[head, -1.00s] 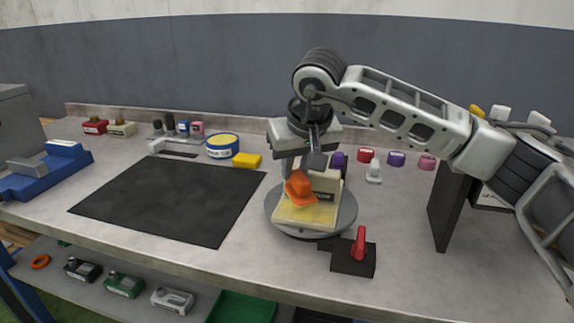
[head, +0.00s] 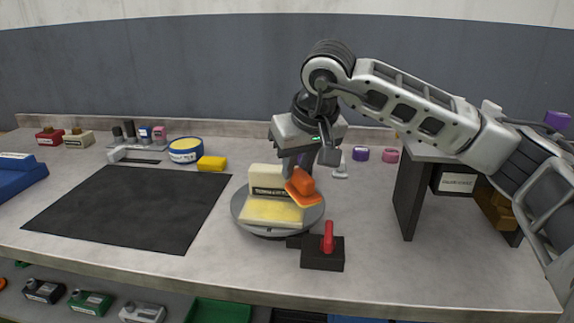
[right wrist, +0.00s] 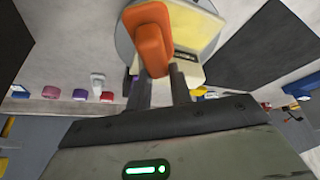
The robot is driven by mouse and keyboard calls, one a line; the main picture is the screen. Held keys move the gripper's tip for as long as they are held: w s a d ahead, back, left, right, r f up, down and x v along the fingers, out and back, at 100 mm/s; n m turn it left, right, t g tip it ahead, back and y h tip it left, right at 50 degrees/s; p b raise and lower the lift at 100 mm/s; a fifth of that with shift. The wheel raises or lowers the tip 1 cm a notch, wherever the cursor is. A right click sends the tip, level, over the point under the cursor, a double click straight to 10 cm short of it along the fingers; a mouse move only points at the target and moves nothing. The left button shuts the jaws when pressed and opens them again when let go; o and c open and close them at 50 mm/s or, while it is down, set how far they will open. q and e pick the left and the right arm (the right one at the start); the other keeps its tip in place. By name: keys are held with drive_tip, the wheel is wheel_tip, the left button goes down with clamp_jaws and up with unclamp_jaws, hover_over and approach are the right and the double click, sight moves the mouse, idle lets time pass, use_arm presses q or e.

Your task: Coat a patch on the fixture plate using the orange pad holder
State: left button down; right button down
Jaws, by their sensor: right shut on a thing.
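The orange pad holder (head: 301,186) is held by my right gripper (head: 303,170), which is shut on it. It hangs tilted at the right side of the fixture on the round grey turntable (head: 313,217). In the right wrist view the orange pad holder (right wrist: 152,38) sits between the fingertips. The fixture plate (head: 271,213) is cream with a yellowish patch on its flat front part and an upright block (head: 267,181) behind. Whether the pad touches the plate's right edge I cannot tell. My left gripper is not in view.
A black box with a red lever (head: 328,240) stands at the turntable's front right. A black mat (head: 125,207) lies on the left. A yellow sponge (head: 212,163) and a blue-yellow tin (head: 185,150) are behind it. A dark upright panel (head: 411,195) stands at right.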

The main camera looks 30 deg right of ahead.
drive_tip(key=shift+w+d+r, duration=0.1)
drive_tip(key=shift+d+r, duration=0.1)
drive_tip(key=shift+d, duration=0.1)
drive_tip(key=shift+w+a+r+p, duration=0.15)
drive_tip(key=shift+w+a+p, duration=0.25)
drive_tip(key=shift+a, duration=0.2)
drive_tip(key=shift+w+a+p, duration=0.15)
drive_tip(key=shift+w+a, duration=0.2)
drive_tip(key=shift+a, duration=0.2)
drive_tip(key=shift+w+a+p, duration=0.15)
drive_tip(key=shift+w+a, duration=0.2)
drive_tip(key=shift+a, duration=0.2)
drive_tip(key=w+a+p, duration=0.2)
drive_tip(key=w+a, duration=0.2)
drive_tip(key=a, duration=0.2)
drive_tip(key=shift+r, duration=0.1)
drive_tip(key=shift+r+p, duration=2.25)
drive_tip(key=shift+r, duration=0.7)
